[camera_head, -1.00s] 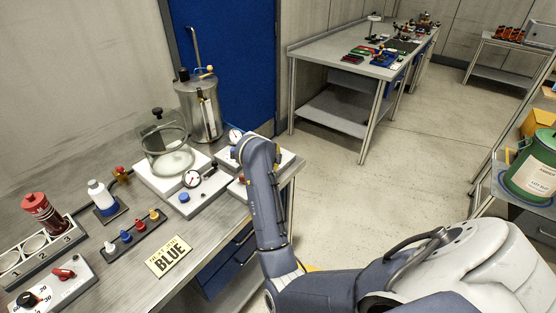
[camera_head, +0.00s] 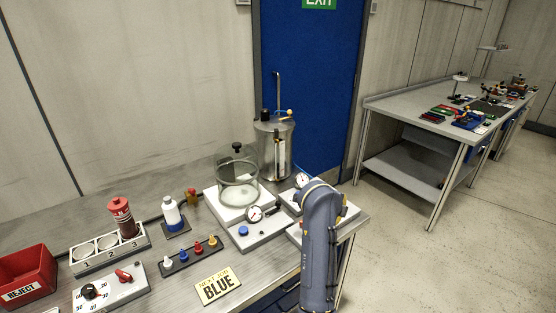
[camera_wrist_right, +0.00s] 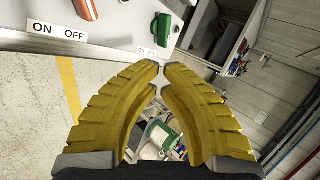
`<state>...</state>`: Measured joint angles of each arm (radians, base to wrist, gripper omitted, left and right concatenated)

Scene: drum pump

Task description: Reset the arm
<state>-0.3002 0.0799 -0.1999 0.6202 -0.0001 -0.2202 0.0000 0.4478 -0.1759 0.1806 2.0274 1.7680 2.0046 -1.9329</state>
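My right gripper (camera_wrist_right: 162,68) shows in the right wrist view as two curved yellow fingers with their tips together and nothing held between them. In the head view, a grey-blue arm of mine stands upright in front of the bench's right end, and no gripper fingers show on it. That arm hides part of the gauge bases behind it. My left gripper is in neither current view. A glass vessel (camera_head: 238,183) stands on a white base beside a steel drum with a pump (camera_head: 274,150). A sign (camera_head: 218,287) reads "BLUE".
The bench also holds a red REJECT bin (camera_head: 28,277), a numbered rack (camera_head: 108,248), a white bottle (camera_head: 171,212) and a row of coloured pegs (camera_head: 191,255). A second table (camera_head: 400,103) stands back right. Open floor (camera_head: 420,260) lies right of the bench.

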